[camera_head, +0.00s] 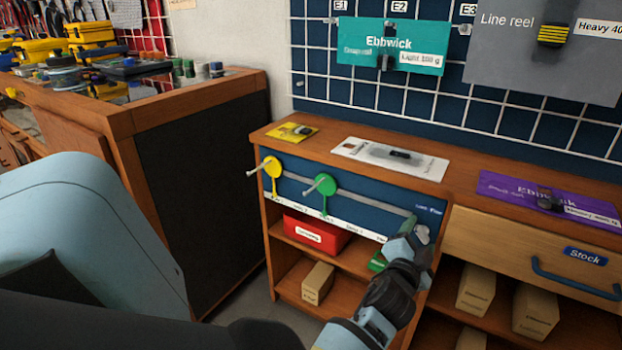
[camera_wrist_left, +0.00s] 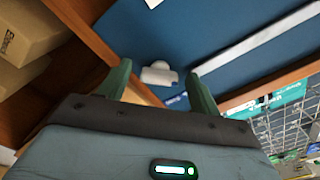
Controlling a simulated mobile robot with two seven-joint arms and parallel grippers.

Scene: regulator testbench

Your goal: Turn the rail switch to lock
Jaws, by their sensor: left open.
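The rail switch (camera_wrist_left: 158,74) is a small pale, rounded piece on the blue panel (camera_wrist_left: 190,30). In the left wrist view it sits between my left gripper's fingers, just beyond their tips, with no clear contact. My left gripper (camera_wrist_left: 160,82) is open, with dark green fingers either side of the switch. In the head view my left gripper (camera_head: 408,240) is at the right end of the panel's rail (camera_head: 365,205) and largely hides the switch. A small label (camera_head: 428,210) is above it, too small to read. My right gripper is not in view.
A yellow disc (camera_head: 272,172) and a green disc (camera_head: 326,184) with pegs sit along the rail. A red box (camera_head: 316,230) and cardboard boxes (camera_head: 318,283) stand on shelves below. The wooden top above holds cards, and a drawer handle (camera_head: 575,280) projects at right.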

